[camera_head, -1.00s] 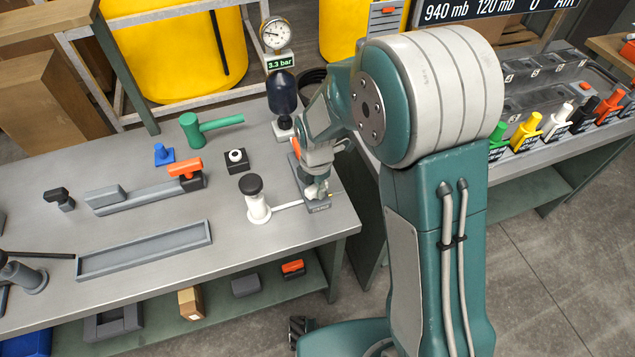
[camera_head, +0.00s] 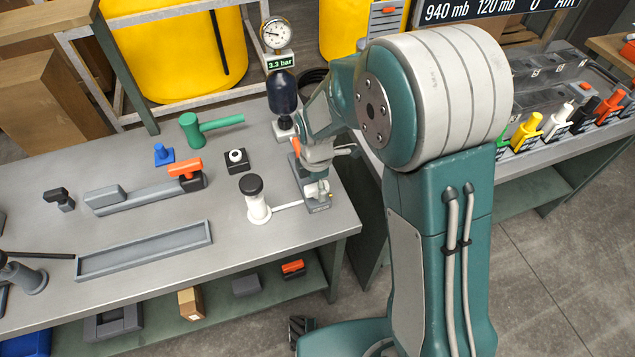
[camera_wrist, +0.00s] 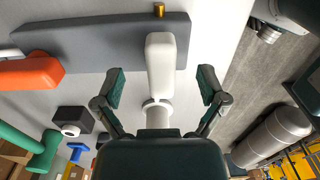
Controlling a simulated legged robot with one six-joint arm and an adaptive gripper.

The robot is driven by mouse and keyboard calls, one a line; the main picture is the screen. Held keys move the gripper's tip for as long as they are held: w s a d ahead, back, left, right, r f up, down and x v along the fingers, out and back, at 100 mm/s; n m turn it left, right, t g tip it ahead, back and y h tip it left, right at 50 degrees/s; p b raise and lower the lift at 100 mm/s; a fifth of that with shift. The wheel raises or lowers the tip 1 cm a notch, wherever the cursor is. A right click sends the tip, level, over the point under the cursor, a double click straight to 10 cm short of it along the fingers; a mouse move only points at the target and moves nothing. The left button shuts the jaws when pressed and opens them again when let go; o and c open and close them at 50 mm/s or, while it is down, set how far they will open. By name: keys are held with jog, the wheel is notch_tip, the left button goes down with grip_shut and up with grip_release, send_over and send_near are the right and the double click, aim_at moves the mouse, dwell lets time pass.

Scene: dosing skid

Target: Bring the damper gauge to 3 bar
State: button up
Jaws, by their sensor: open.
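The damper gauge (camera_head: 276,33) is a round white dial above the dark blue damper vessel (camera_head: 282,91). The green display (camera_head: 280,62) under the dial reads 3.3 bar. My gripper (camera_head: 318,188) is over a grey base plate (camera_head: 318,209) at the bench's right end. In the wrist view my gripper (camera_wrist: 162,88) is open, with one finger on each side of a pale handle (camera_wrist: 160,62). Gaps show between the fingers and the handle. An orange handle (camera_wrist: 32,73) lies left of the fingers. My wrist hides part of the base plate in the head view.
A white post with a black cap (camera_head: 257,198) stands close left of my gripper. A green-handled piece (camera_head: 205,128), a black block with a white knob (camera_head: 235,160) and an orange-handled valve (camera_head: 186,172) stand further left. The bench's front right corner is clear.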

aim_at(316, 185)
jog(key=shift+r, duration=2.9)
jog(key=shift+r, duration=0.15)
jog(key=s+d+r+m+t, duration=0.2)
jog(key=s+d+r+m, duration=0.4)
jog(key=s+r+m, duration=0.2)
jog(key=s+d+r+m+t, duration=0.3)
jog(key=s+d+r+m, duration=0.3)
jog(key=s+r+m, duration=0.3)
jog(key=s+m, duration=0.2)
jog(key=m, duration=0.2)
jog(key=shift+d+t, duration=0.3)
jog(key=shift+d, duration=0.05)
jog(key=shift+c, duration=0.3)
